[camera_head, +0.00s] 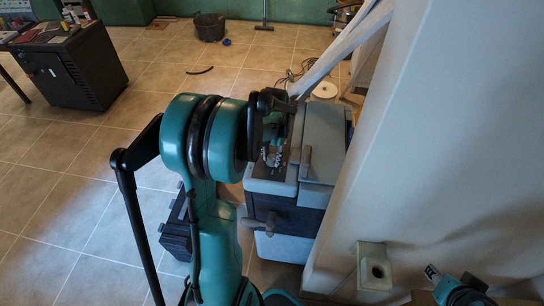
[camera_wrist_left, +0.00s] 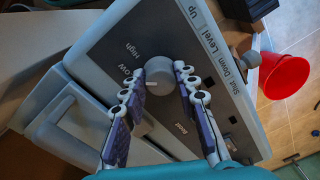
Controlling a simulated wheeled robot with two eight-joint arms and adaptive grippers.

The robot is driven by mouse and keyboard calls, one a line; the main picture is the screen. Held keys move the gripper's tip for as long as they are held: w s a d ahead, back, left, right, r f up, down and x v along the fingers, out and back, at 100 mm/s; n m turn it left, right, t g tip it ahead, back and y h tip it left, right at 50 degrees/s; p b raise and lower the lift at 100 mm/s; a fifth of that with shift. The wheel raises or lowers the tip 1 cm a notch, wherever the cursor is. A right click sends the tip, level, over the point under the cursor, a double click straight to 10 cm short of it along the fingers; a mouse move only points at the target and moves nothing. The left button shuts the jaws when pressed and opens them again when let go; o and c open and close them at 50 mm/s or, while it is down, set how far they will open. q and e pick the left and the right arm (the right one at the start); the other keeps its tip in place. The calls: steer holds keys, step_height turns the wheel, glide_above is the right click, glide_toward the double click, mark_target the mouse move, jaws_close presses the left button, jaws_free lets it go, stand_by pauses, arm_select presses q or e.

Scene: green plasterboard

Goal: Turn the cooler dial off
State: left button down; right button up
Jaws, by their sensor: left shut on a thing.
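The grey cooler (camera_head: 323,140) stands against the pale wall, right of centre in the head view. Its dark control panel fills much of the left wrist view (camera_wrist_left: 110,58). The round grey dial (camera_wrist_left: 160,80) sits on that panel, near printed words such as "High" and "Low". My left gripper (camera_wrist_left: 160,76) is shut on the dial, with one finger on each side. In the head view my left gripper (camera_head: 273,156) is over the cooler's top, and its arm hides the dial. A small part of my right gripper (camera_head: 434,274) shows at the lower right; its jaws are unclear.
The pale wall (camera_head: 430,130) rises close on the cooler's right. A dark cabinet (camera_head: 75,68) stands far left. Tiled floor between is mostly clear.

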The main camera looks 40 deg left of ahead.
arm_select(q)
steer(key=c, duration=2.3)
jaws_free()
steer(key=n, duration=0.4)
steer(key=shift+d+n, duration=0.1)
steer(key=shift+n, duration=2)
steer(key=o, duration=1.1)
steer(key=shift+o, duration=0.2)
